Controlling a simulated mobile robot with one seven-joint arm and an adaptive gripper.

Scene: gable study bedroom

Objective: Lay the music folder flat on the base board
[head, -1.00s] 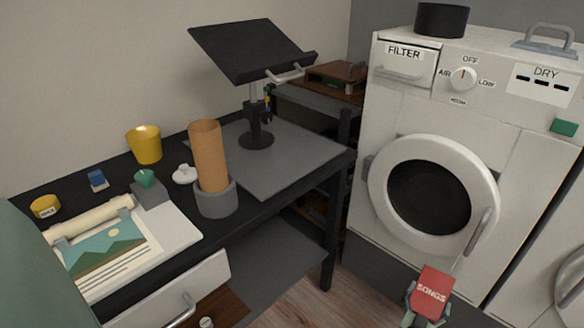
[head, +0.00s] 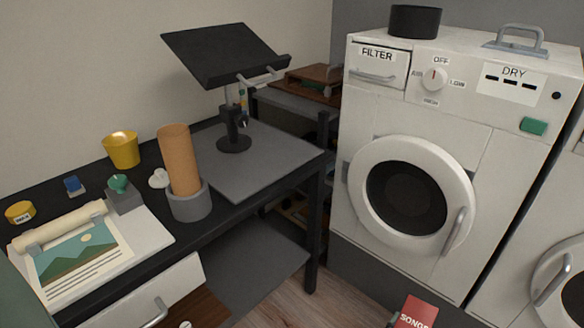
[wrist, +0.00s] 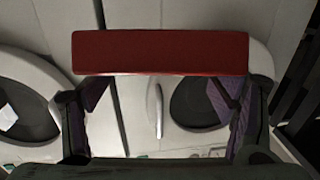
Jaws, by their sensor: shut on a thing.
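The red music folder (head: 415,313), marked SONGS, is at the bottom edge of the head view, right of centre and cut off by the frame. In the wrist view the folder (wrist: 160,52) shows as a wide red strip across the ends of my gripper (wrist: 160,95), which is shut on it. Most of my gripper is out of the head view. The grey base board (head: 222,180) lies flat on the black desk at its right end, with the black music stand (head: 234,142) upright on it. The folder is well to the right of the board, in front of the dryer.
A grey holder (head: 190,205) with a tall brown tube (head: 179,160) stands by the board's left front. The stand's tilted top (head: 222,55) overhangs the board's back. A white dryer (head: 400,160) stands right of the desk. The board's front and right areas are bare.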

